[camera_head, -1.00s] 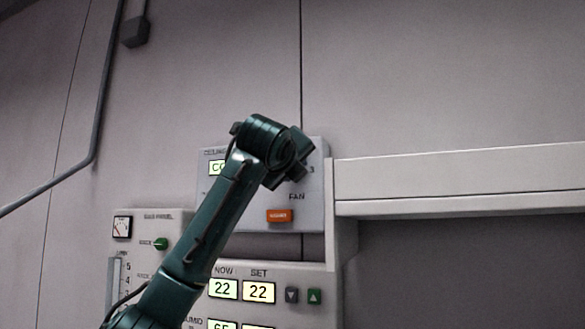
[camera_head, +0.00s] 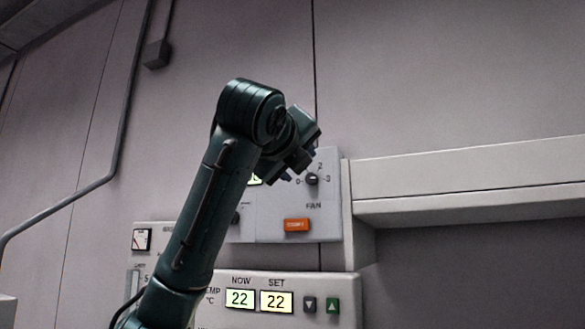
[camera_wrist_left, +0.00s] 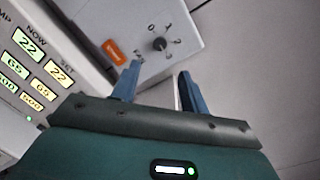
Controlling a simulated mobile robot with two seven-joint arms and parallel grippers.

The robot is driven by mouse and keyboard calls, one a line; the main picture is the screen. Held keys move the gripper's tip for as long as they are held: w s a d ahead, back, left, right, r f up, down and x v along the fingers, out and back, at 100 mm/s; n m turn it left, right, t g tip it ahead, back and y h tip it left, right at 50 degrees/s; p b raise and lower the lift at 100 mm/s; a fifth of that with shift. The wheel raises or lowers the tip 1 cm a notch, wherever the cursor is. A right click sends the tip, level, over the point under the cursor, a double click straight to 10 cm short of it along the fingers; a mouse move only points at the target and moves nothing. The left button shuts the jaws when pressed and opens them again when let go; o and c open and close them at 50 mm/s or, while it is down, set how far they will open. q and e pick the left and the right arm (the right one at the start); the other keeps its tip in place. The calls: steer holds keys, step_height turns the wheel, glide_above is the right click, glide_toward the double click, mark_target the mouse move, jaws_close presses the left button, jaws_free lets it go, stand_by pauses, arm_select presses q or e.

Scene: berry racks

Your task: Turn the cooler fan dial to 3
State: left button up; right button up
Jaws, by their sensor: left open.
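The fan dial (camera_head: 312,180) is a small dark round knob on the pale cooler panel (camera_head: 328,222), with numbers around it, 2 above and 3 at its right. It also shows in the left wrist view (camera_wrist_left: 159,44); I cannot tell for sure which number it points to. My left gripper (camera_head: 299,165) is just up and left of the dial in the head view and hides part of the panel. In the left wrist view its blue fingers (camera_wrist_left: 160,72) are apart and empty, with the dial beyond the gap between them. My right gripper is not in view.
An orange button (camera_head: 297,225) sits below the dial. A lower panel (camera_head: 283,281) has lit displays reading 22 and 22 and two arrow buttons. A pale ledge (camera_head: 460,185) juts out at the right. A grey conduit (camera_head: 120,130) runs up the wall at left.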

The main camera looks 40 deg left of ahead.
arm_select(q)
steer(key=shift+v, duration=1.25)
